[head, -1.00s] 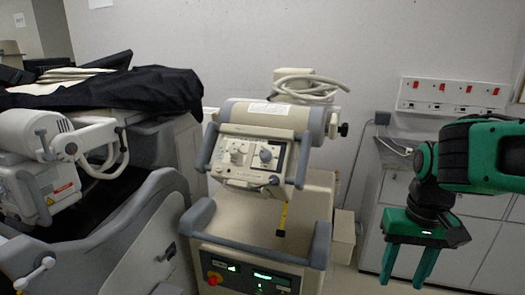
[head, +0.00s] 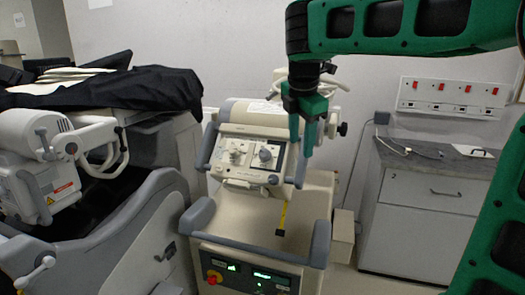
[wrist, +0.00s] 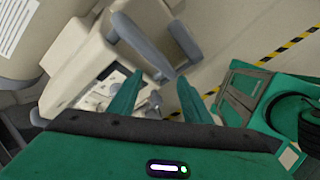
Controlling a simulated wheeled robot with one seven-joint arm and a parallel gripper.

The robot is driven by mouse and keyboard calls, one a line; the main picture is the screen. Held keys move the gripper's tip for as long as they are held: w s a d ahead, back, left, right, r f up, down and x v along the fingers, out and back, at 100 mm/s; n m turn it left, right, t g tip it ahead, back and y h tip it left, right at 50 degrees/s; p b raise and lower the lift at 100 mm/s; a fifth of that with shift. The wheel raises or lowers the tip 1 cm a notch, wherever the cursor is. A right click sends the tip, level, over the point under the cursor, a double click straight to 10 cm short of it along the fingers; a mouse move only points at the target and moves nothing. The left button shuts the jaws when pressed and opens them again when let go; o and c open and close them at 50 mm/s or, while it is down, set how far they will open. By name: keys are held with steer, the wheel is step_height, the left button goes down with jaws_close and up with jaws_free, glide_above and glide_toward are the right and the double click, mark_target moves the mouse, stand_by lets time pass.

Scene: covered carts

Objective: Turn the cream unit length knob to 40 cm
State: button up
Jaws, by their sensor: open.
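The cream unit (head: 262,112) stands in the middle of the head view, with a tilted control panel on its front. My gripper (head: 302,145) is open and empty, pointing down at the panel's right edge, apart from both knobs. In the wrist view, the open fingers (wrist: 160,80) hang beside the panel (wrist: 112,80), which they partly hide.
A grey handle (head: 301,172) runs along the panel's right side, close to my fingers. Cables lie on top of the unit. A cart under a black cover (head: 130,92) stands at left. A cabinet (head: 420,215) stands at right.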

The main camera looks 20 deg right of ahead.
mark_target(265, 151)
steer(key=w+a+r+n+t, duration=0.1)
steer(key=w+a+r+n, duration=0.4)
steer(key=a+n, duration=0.3)
steer(key=shift+m, duration=0.6)
steer(key=x, duration=1.1)
steer(key=shift+a, duration=0.45)
steer(key=c, duration=1)
